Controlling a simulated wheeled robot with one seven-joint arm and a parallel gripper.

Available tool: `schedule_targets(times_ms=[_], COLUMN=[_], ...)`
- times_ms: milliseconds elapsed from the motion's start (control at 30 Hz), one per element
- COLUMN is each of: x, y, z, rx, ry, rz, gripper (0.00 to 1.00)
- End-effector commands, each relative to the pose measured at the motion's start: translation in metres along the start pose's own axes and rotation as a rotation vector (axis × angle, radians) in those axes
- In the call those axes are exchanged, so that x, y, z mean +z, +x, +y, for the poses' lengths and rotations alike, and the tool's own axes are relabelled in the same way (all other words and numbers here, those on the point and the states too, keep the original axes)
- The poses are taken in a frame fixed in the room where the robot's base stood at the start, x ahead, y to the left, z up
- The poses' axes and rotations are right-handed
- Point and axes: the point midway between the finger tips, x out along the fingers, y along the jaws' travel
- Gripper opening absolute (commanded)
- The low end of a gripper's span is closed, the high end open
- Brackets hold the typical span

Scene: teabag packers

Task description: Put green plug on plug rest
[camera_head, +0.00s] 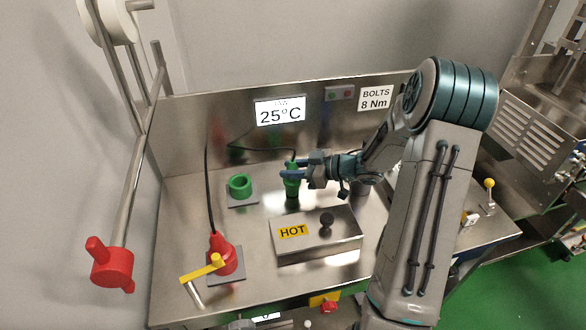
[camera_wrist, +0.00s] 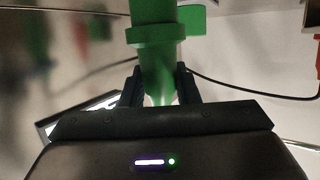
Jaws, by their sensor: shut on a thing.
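The green plug (camera_head: 292,184) is upright near the back middle of the steel table, with a black cable at its top. My gripper (camera_head: 291,172) reaches in from the right and is shut on the plug's upper part. In the wrist view the green plug (camera_wrist: 155,45) is between the two dark fingers (camera_wrist: 157,88). I cannot tell whether its lower end touches the table. A green ring-shaped socket (camera_head: 240,186) on a grey plate stands to the left of the plug, apart from it. I cannot clearly make out which piece is the plug rest.
A steel box marked HOT (camera_head: 315,236) with a black knob is in front of the plug. A red plug (camera_head: 222,256) with a yellow lever (camera_head: 203,270) is at the front left. A dark cylinder (camera_head: 361,188) is partly hidden behind my arm. The back panel (camera_head: 225,128) carries a 25°C display.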

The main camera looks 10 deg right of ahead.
Motion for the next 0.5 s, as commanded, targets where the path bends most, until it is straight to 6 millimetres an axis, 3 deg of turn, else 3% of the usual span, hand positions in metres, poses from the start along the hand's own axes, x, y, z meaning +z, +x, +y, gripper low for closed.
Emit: schedule_targets(times_ms=[67, 100, 167, 500], x=[0.0027, 0.0034, 0.0028, -0.0002], y=[0.0009, 0.0011, 0.0008, -0.0002], z=[0.0, -0.0001, 0.0, 0.0001], rx=[0.0, 0.0, 0.0, 0.0], ry=[0.001, 0.001, 0.001, 0.0], rz=[0.0, 0.0, 0.0, 0.0], gripper=[0.0, 0.31, 0.48, 0.5])
